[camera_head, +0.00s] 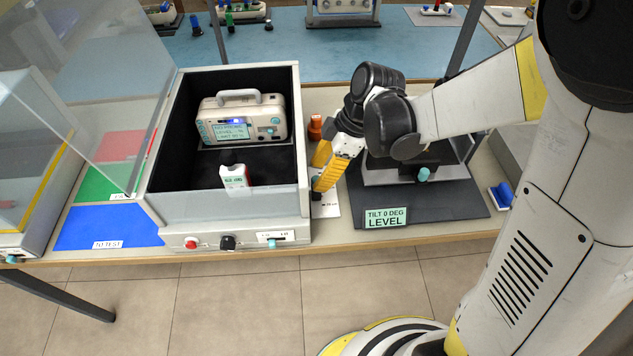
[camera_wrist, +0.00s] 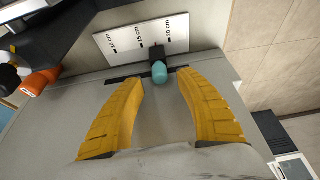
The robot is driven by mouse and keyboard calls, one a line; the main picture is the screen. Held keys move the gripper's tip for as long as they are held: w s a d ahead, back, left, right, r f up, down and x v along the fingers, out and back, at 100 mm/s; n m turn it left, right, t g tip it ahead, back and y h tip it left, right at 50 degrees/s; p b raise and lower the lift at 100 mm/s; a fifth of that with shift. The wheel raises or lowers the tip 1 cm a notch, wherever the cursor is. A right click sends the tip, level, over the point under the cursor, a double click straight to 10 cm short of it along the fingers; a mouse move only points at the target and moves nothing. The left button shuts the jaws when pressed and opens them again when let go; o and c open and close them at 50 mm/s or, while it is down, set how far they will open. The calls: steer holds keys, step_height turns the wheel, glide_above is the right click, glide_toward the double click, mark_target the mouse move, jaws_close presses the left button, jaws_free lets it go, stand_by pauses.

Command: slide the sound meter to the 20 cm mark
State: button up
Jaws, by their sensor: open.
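A small white and red device with a dark rounded top (camera_head: 234,177), seemingly the sound meter, stands in the open black-lined box (camera_head: 177,205), in front of the monitor (camera_head: 241,120). A black slider (camera_wrist: 157,52) with a teal knob (camera_wrist: 159,72) sits at the card's edge, between the middle and right marks. My gripper (camera_head: 319,172) is open, its yellow fingers on either side of the knob, apart from it in the wrist view (camera_wrist: 159,82).
An orange object (camera_head: 315,127) stands just behind my gripper. A dark platform labelled "TILT 0 DEG LEVEL" (camera_head: 386,217) is to the right. Red, green and blue mats (camera_head: 105,226) and a clear panel are left of the box. The bench's front edge is close.

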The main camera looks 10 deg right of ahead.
steer(key=shift+b+x, duration=0.35)
steer(key=shift+x, duration=0.95)
jaws_close()
steer(key=shift+s, duration=1.35)
jaws_free()
steer(key=shift+w, duration=0.1)
